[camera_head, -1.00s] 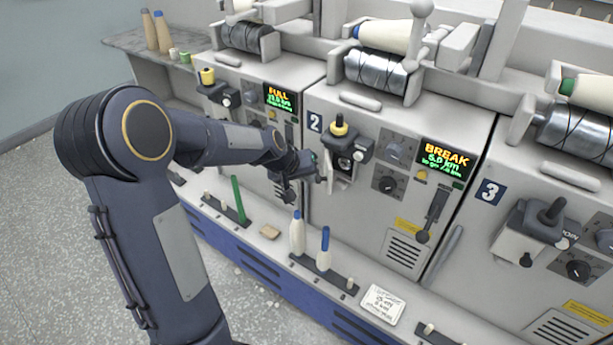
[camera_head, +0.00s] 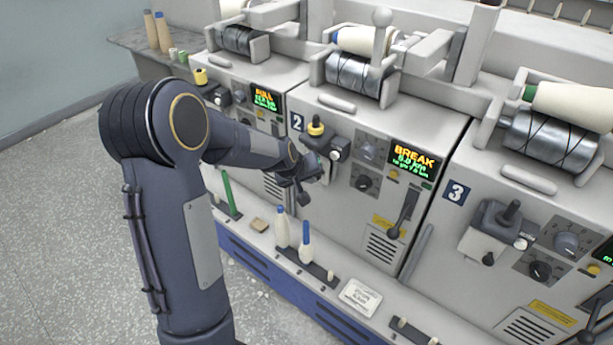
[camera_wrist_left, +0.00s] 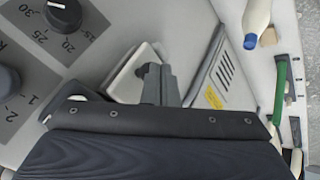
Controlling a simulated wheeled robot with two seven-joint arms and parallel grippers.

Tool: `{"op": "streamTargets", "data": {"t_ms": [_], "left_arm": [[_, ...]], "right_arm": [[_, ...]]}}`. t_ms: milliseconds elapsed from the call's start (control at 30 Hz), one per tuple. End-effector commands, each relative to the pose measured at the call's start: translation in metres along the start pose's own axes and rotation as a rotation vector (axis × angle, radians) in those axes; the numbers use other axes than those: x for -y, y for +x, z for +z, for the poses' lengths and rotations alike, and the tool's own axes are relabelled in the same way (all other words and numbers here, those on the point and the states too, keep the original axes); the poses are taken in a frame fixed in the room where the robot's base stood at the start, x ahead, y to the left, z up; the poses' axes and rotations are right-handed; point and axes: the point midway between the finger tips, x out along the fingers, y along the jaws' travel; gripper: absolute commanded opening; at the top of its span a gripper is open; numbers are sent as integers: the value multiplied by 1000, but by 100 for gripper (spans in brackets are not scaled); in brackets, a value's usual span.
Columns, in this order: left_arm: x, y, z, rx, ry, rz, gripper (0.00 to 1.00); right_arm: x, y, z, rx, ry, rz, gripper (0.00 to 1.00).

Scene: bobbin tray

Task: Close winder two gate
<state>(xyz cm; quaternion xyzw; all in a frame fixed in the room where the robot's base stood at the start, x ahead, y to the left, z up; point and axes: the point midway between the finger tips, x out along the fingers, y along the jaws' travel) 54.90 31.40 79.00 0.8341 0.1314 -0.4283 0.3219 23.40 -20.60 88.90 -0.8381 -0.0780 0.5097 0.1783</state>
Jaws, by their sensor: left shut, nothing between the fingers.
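Winder two (camera_head: 297,122), marked with a "2" plate, stands in the middle of the machine row. Its splicer unit with a yellow-topped knob (camera_head: 316,127) is on the front panel. My left gripper (camera_head: 312,170) is just below that unit and hides most of the gate in the head view. In the left wrist view, the pale gate (camera_wrist_left: 128,76) is beside the closed fingers of my left gripper (camera_wrist_left: 157,78). They look very close to it; I cannot tell whether they touch. The fingers are empty. My right gripper is not in view.
Winder two's dials (camera_head: 366,182), display (camera_head: 412,160) and lever (camera_head: 404,212) are right of the gripper. Winder three (camera_head: 455,192) stands to the right.

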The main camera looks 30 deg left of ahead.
Motion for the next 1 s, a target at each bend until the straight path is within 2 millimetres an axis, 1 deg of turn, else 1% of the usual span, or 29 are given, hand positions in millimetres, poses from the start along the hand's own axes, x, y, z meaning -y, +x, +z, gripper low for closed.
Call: {"op": "streamTargets", "data": {"t_ms": [400,1000], "left_arm": [[-9,4,0,-1,0,0,0],[-14,6,0,-2,3,6,0]], "right_arm": [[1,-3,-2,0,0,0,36],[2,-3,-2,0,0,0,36]]}}
